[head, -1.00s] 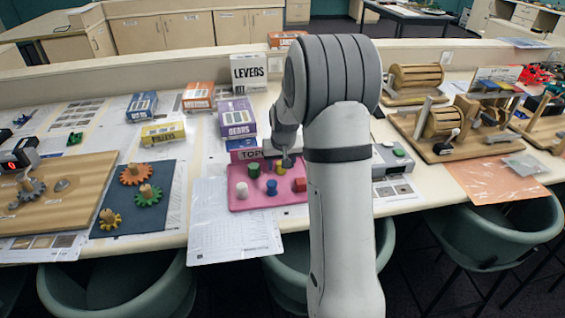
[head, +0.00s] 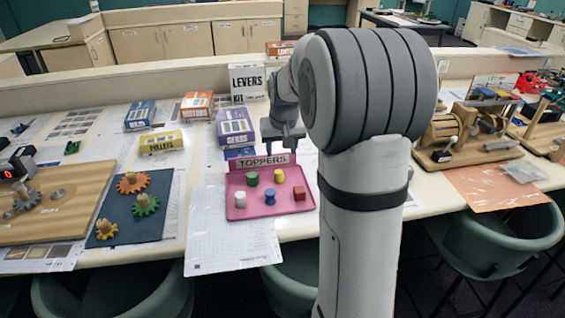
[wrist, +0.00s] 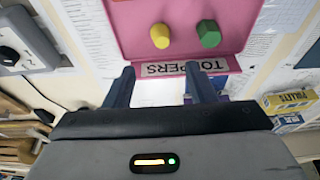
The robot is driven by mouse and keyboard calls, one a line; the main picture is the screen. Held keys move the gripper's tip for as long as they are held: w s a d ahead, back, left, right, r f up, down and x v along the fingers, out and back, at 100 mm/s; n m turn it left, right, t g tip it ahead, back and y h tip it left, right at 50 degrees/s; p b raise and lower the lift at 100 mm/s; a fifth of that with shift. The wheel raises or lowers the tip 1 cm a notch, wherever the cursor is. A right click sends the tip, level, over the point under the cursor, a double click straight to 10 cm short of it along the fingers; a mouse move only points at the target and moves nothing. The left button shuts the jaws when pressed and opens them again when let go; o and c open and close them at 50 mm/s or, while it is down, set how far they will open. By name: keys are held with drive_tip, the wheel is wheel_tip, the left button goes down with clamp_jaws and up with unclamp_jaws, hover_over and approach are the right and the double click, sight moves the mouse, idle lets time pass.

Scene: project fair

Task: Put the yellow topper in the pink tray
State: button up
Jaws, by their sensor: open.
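The yellow topper (head: 279,175) stands upright in the pink tray (head: 240,212), at the tray's back right. It also shows in the wrist view (wrist: 160,35), beside the green topper (wrist: 208,33). My gripper (wrist: 160,73) is open and empty, with its two fingers apart on either side of the TOPPERS sign's lettering in the picture. In the head view my gripper (head: 284,137) is above the back of the tray, near the sign, partly hidden by the wrist; it touches no topper.
The tray also holds green (head: 252,178), white (head: 240,199), blue (head: 270,197) and red (head: 299,193) toppers. The TOPPERS sign (head: 262,161) stands at its back edge. A purple gears box (head: 236,127) and a levers box (head: 247,83) stand behind.

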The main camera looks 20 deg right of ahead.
drive_tip(key=s+a+n, duration=0.1)
drive_tip(key=s+a, duration=0.4)
drive_tip(key=s, duration=0.8)
drive_tip(key=s+a+n, duration=0.1)
drive_tip(key=s+a, duration=0.5)
drive_tip(key=s, duration=0.8)
drive_tip(key=shift+s+a+g+y, duration=0.15)
drive_tip(key=shift+s+g+y, duration=0.1)
drive_tip(key=shift+g+y, duration=0.15)
